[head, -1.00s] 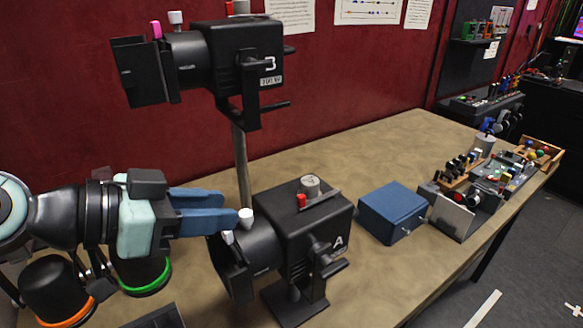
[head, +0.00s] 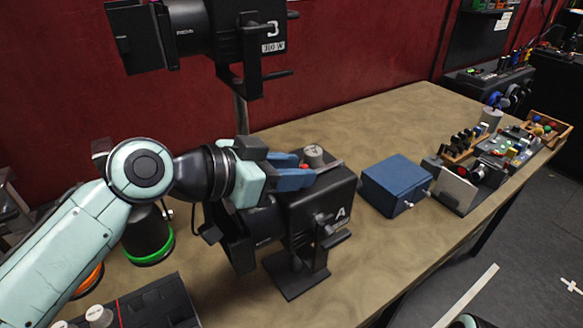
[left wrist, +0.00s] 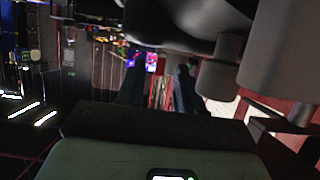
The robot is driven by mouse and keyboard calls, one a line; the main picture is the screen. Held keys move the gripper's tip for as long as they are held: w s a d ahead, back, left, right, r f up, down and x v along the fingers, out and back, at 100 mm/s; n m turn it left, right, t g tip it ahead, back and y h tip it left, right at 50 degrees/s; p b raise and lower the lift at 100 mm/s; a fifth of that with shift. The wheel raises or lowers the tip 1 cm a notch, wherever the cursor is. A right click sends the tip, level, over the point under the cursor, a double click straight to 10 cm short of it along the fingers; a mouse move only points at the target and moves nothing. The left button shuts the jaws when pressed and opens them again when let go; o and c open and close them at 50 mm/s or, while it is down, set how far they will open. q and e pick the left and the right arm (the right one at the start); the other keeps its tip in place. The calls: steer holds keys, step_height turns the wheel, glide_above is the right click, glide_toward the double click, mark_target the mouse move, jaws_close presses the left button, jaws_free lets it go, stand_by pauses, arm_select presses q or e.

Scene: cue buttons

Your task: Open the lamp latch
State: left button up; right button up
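The lower black lamp (head: 325,206), marked A, stands on the table on a black foot. A small red piece (head: 305,167), which may be the latch, shows on its top beside a grey round knob (head: 314,152). My left gripper (head: 306,173) is at the top of this lamp, its blue fingers pointing right and level with the red piece, partly hiding it. I cannot tell whether they touch it. In the left wrist view the two dark fingers (left wrist: 157,85) stand apart with nothing seen between them. My right gripper is not in view.
A second black lamp (head: 237,40) hangs above on a pole, close over my left arm. A blue box (head: 397,184) stands right of lamp A. Black cans with coloured rings, one green (head: 151,254), stand at left. Bare tabletop (head: 350,287) lies in front.

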arm_select(q)
steer(key=shift+w+d, duration=0.1)
steer(key=shift+d, duration=0.05)
jaws_close()
stand_by(1.4)
